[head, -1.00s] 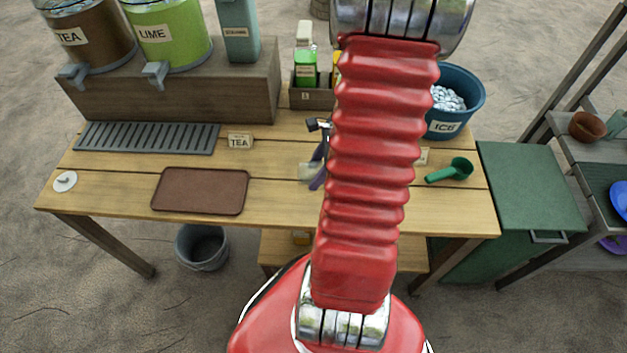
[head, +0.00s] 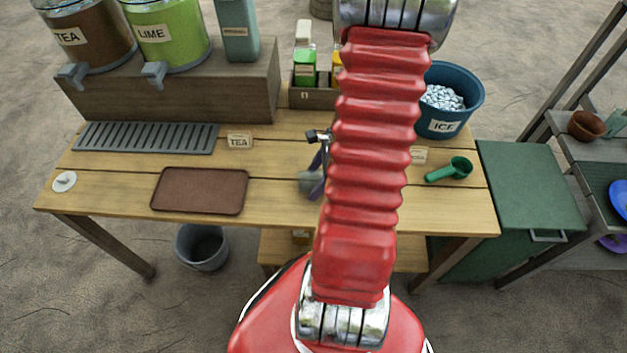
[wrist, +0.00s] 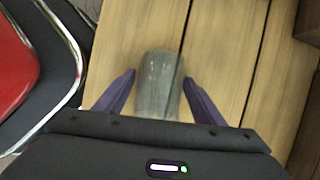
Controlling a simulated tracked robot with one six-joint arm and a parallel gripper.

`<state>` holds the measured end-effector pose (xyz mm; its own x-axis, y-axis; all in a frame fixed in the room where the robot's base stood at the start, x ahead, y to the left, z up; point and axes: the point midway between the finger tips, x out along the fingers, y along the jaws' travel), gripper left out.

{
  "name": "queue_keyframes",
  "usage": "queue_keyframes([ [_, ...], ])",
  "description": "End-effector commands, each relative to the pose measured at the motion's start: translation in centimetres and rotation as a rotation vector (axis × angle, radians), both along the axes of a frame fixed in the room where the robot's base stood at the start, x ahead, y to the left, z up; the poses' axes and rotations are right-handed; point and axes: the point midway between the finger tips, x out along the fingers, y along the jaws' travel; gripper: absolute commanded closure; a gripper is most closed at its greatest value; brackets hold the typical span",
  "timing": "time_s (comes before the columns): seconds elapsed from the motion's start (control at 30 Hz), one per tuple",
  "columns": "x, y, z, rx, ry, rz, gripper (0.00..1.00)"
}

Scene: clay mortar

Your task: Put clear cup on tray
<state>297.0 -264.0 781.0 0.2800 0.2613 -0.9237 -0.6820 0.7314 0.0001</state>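The clear cup (wrist: 158,85) is between the two purple fingers of my gripper (wrist: 159,77) in the wrist view. The fingers are spread, one on each side of the cup, with a narrow gap beside it; I see no clear grip. In the head view the cup (head: 307,182) shows partly, just left of a purple finger of my gripper (head: 319,178); my red arm hides the rest. The brown tray (head: 200,190) lies flat and empty on the wooden table, left of the cup.
A TEA sign (head: 239,141) and a grey drip grate (head: 147,137) lie behind the tray. A green scoop (head: 450,170) and an ICE bucket (head: 447,100) are to the right. The table between tray and cup is clear.

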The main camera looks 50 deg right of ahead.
Motion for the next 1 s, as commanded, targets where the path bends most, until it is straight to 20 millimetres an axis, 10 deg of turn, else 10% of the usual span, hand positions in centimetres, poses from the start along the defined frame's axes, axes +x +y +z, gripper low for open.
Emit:
queue_keyframes([
  [0.47,-0.1,-0.1,0.6,-0.002,-0.002,0.0,0.32],
  [1.0,-2.0,-2.0,7.0,-0.005,-0.003,0.0,0.32],
])
